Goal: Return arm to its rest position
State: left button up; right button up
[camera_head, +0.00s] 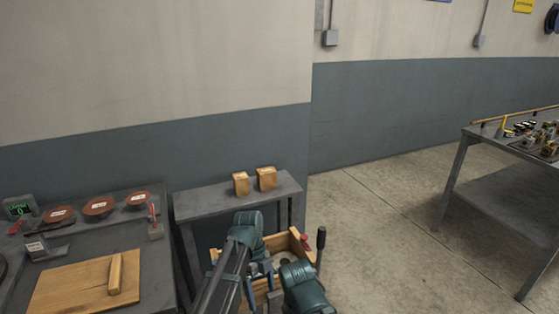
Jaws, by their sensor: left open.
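My left arm rises from the bottom centre, with a dark link and teal joints, and folds back close to my body. My left gripper (262,277) is low in the picture, in front of a wooden box (294,236). It is open, and I see nothing held between its fingers. The arm hides part of the box and the gripper's surroundings. My right gripper is not in view.
A grey table (205,204) bears two small tan packages (266,178). A left workbench (155,262) holds a wooden board (75,285), reddish dishes (98,206) and a display (18,208). A right table (490,165) carries small parts. Open floor (385,240) lies between.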

pick_arm(q)
jog(key=s+a+f+n+t+y, duration=0.1)
jog(key=s+a+n+t, duration=0.15)
jog(key=a+n, duration=0.65)
jog(key=s+a+n+t+y, duration=0.1)
jog(key=s+a+n, duration=0.25)
jog(key=n, duration=1.15)
jog(key=s+d+m+y, duration=0.1)
jog(key=s+d+m, duration=0.35)
jog(key=d, duration=0.75)
notch_tip(320, 180, up, 13)
jog(key=s+n+p, duration=0.1)
jog(key=p, duration=1.2)
jog(key=shift+s+a+g, duration=0.15)
jog(key=shift+s+g, duration=0.1)
jog(key=shift+g, duration=0.1)
jog(key=shift+a, duration=0.1)
